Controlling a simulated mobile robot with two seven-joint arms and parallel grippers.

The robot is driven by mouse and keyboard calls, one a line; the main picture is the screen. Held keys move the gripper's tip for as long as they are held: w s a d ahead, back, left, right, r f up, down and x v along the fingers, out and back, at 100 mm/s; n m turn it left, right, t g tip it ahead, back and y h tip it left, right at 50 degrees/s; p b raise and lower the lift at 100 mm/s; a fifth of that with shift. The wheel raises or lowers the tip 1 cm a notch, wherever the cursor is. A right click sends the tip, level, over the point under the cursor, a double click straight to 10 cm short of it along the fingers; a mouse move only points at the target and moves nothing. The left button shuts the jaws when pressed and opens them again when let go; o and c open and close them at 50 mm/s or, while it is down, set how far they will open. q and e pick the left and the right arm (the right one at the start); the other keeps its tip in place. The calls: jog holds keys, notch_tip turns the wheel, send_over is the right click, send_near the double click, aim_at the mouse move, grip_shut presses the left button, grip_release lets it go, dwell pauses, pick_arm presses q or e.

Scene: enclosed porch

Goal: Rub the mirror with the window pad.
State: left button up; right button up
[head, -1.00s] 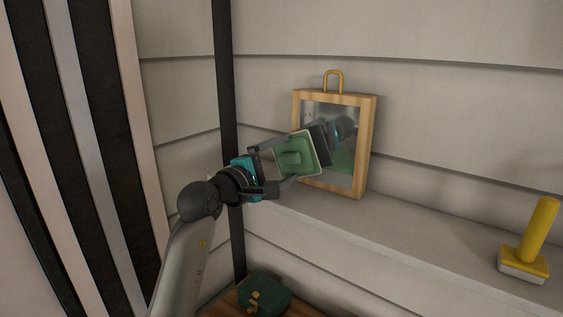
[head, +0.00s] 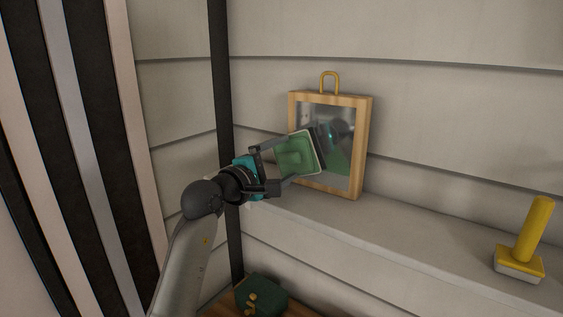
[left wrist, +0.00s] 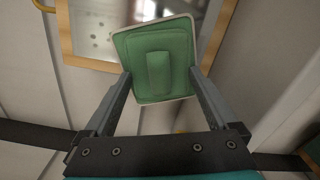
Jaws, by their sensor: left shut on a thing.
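The mirror (head: 347,177) has a light wooden frame and a yellow loop on top. It leans against the wall on a ledge and reflects the pad. The green window pad (head: 311,150) has a pale edge and a raised grip. The pad also shows between the fingers in the left wrist view (left wrist: 182,48). I cannot tell whether the pad touches the glass. My right gripper is not in view.
A yellow-handled tool with a pale base (head: 520,262) stands on the ledge (head: 420,232) at the right. A dark green object (head: 262,292) sits on a wooden surface below. A dark post (head: 222,90) stands left of the mirror. The ledge between mirror and tool is clear.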

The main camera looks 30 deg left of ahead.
aim_at(290, 143)
pick_arm(q)
jog(key=shift+w+d, duration=0.1)
jog(key=shift+w, duration=1.45)
jog(key=shift+d, duration=0.1)
dwell(0.3)
jog(key=shift+s+d+p, duration=0.1)
jog(key=shift+d+p, duration=0.6)
jog(key=shift+d, duration=1.25)
jog(key=shift+r+p, duration=1.3)
jog(key=shift+r, duration=0.45)
jog(key=shift+a+f+b, duration=0.15)
jog(key=shift+a+b, duration=0.35)
jog(key=shift+a, duration=0.3)
jog(key=shift+a+f+b, duration=0.1)
jog(key=shift+a+b, duration=0.3)
jog(key=shift+a, duration=0.85)
